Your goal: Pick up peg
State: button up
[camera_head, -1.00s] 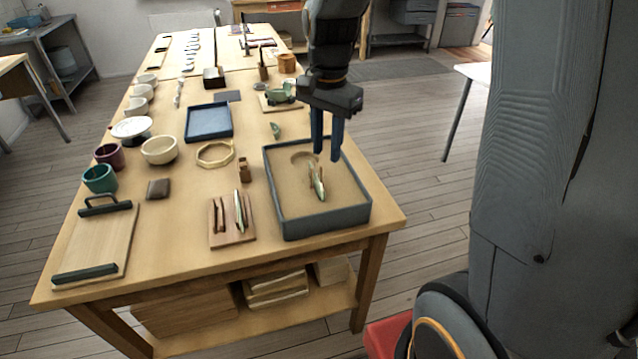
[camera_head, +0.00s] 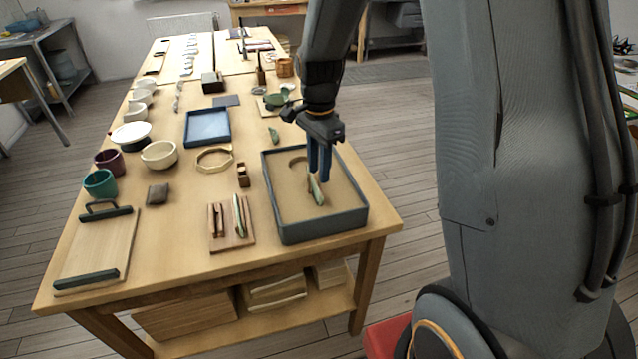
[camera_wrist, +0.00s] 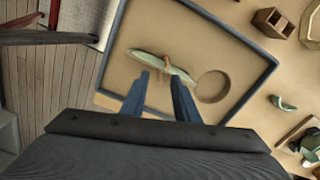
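A small brown peg (camera_wrist: 166,64) lies across, or is clipped to, a pale green leaf-shaped shard (camera_wrist: 145,57) in the grey-rimmed sand tray (camera_wrist: 203,18); I cannot tell which. In the head view the shard (camera_head: 318,194) shows in the tray (camera_head: 330,229), with the peg mostly hidden by my fingers. My gripper (camera_head: 320,179) points down over the tray, close above the shard. In the wrist view my gripper's (camera_wrist: 162,79) two blue fingers are apart, with a gap in line with the peg. Nothing shows between the fingertips.
A round hollow (camera_wrist: 212,86) is in the sand beside the shard. Left of the tray stand a small wooden holder (camera_head: 243,175) and a wooden board (camera_head: 232,240) with slim pieces on it. A green fragment (camera_head: 274,136) lies behind the tray. The table's right edge is close to the tray.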

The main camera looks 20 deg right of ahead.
jog(key=shift+f, duration=0.1)
jog(key=shift+c, duration=0.3)
grip_shut()
